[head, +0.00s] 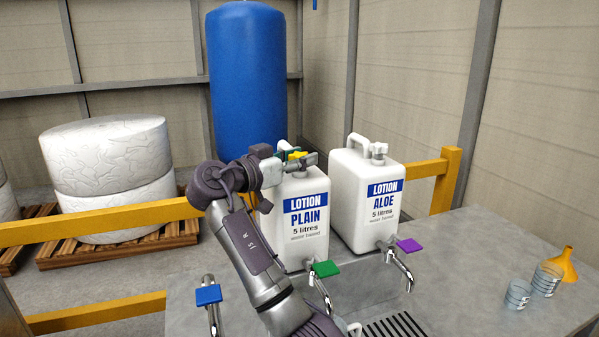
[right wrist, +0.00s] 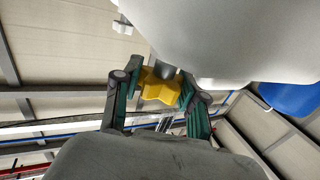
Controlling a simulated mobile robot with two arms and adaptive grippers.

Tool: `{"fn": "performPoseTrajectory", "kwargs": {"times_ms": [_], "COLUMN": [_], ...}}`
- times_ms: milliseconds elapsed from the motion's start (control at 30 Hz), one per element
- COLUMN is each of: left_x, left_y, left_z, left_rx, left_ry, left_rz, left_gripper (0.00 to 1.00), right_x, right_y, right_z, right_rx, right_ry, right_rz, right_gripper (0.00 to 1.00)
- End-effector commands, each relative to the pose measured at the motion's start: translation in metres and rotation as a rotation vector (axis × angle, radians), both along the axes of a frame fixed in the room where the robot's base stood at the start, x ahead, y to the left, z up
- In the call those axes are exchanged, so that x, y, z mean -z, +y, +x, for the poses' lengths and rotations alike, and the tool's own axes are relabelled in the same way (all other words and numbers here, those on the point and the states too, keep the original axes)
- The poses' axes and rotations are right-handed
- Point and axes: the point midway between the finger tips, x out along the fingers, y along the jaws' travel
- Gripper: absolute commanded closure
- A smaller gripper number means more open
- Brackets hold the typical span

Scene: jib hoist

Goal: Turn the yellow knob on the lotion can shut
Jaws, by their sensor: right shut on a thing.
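The white can labelled "LOTION PLAIN" (head: 306,225) stands on the grey counter, with a green-handled tap (head: 325,269) at its lower front. The yellow knob (head: 298,155) is on top of this can, partly hidden by my right gripper (head: 296,159). In the right wrist view the yellow knob (right wrist: 158,88) sits between the two fingers of my right gripper (right wrist: 156,92), which is shut on it. The knob's stem runs into the white can (right wrist: 230,35). How far the knob is turned cannot be told. My left gripper is not in view.
A second white can, "LOTION ALOE" (head: 366,200), with a purple-handled tap (head: 409,245), stands close on the right. A blue-handled tap (head: 208,295) is at the left. Clear cups (head: 518,294) and a yellow funnel (head: 566,263) stand at the right. A yellow rail (head: 100,222) runs behind.

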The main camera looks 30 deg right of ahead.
Motion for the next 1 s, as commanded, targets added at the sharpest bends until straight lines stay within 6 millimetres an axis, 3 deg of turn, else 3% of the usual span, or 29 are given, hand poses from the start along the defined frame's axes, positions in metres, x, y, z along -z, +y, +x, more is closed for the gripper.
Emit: {"fn": "performPoseTrajectory", "kwargs": {"times_ms": [100,500,1000], "left_x": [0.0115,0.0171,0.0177], "left_y": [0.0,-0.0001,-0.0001], "left_z": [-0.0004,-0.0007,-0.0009], "left_rx": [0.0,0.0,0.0], "left_ry": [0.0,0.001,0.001], "left_rz": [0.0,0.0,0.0], "left_gripper": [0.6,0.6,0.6], "right_x": [0.0013,-0.002,-0.0021], "right_y": [0.0007,-0.0001,-0.0005], "right_z": [0.0012,0.0002,-0.0001], "right_rx": [0.102,0.348,0.418], "right_ry": [0.0,-0.001,-0.004], "right_rz": [-0.002,-0.002,-0.003], "right_gripper": [0.93,0.93,0.93]}}
